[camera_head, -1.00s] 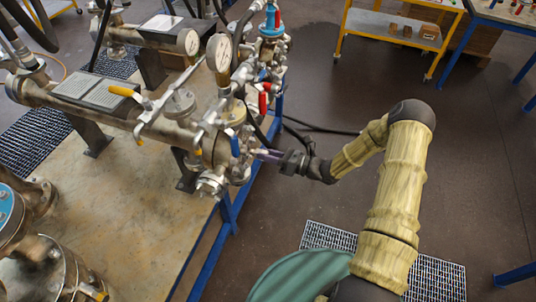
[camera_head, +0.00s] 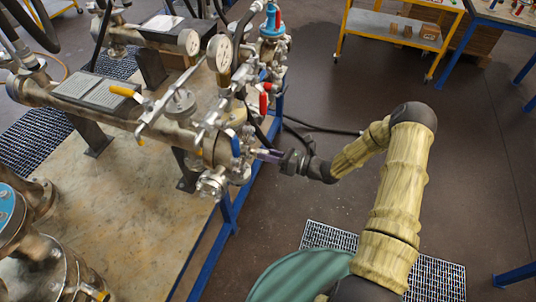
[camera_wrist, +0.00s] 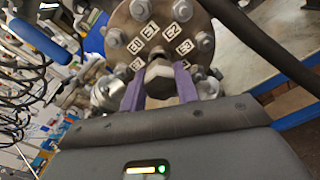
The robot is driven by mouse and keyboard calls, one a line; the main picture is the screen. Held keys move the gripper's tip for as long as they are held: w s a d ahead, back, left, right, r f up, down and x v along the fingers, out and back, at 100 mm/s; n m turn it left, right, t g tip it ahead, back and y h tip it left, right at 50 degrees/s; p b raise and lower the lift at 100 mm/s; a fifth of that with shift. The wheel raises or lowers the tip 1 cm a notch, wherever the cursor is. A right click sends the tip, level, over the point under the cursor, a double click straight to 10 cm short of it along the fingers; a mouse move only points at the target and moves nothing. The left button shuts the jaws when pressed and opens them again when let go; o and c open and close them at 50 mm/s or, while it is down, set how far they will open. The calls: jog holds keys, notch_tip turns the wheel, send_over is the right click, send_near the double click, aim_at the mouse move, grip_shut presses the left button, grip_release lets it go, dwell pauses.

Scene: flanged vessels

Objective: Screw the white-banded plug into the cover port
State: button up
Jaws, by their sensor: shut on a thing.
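My gripper (camera_head: 270,156) reaches the end of the horizontal vessel from the right in the head view. In the wrist view its two purple fingers (camera_wrist: 160,88) are shut on a grey metal hex-headed plug (camera_wrist: 160,75). The plug is in line with the middle of the round cover (camera_wrist: 150,32), which has a ring of bolts and white labels such as E1 and E2. The cover port is hidden behind the plug and fingers, so I cannot tell how deep the plug sits. I cannot make out a white band on it.
Gauges (camera_head: 219,53), valves and hoses crowd the vessel (camera_head: 140,117) above the gripper. A blue-framed bench (camera_head: 120,215) carries it. In the wrist view a dark hose (camera_wrist: 265,42) crosses at upper right. Floor to the right is open, with a yellow cart (camera_head: 395,30) behind.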

jog(key=shift+x, duration=1)
dwell(0.3)
jog(key=m, duration=0.6)
jog(key=shift+w+f, duration=0.1)
jog(key=shift+f, duration=0.05)
jog(key=m, duration=0.4)
jog(key=shift+f+m, duration=0.15)
jog(key=shift+m, duration=0.15)
jog(key=m, duration=0.3)
jog(key=shift+d+f, duration=0.1)
jog(key=m, duration=0.6)
jog(key=shift+f+m, duration=0.2)
jog(key=shift+m, duration=0.2)
jog(key=m, duration=0.6)
jog(key=shift+s+f, duration=0.2)
jog(key=shift+s, duration=0.1)
jog(key=o, duration=1.2)
jog(key=shift+a+r, duration=0.1)
jog(key=shift+a, duration=0.1)
jog(key=shift+c, duration=0.2)
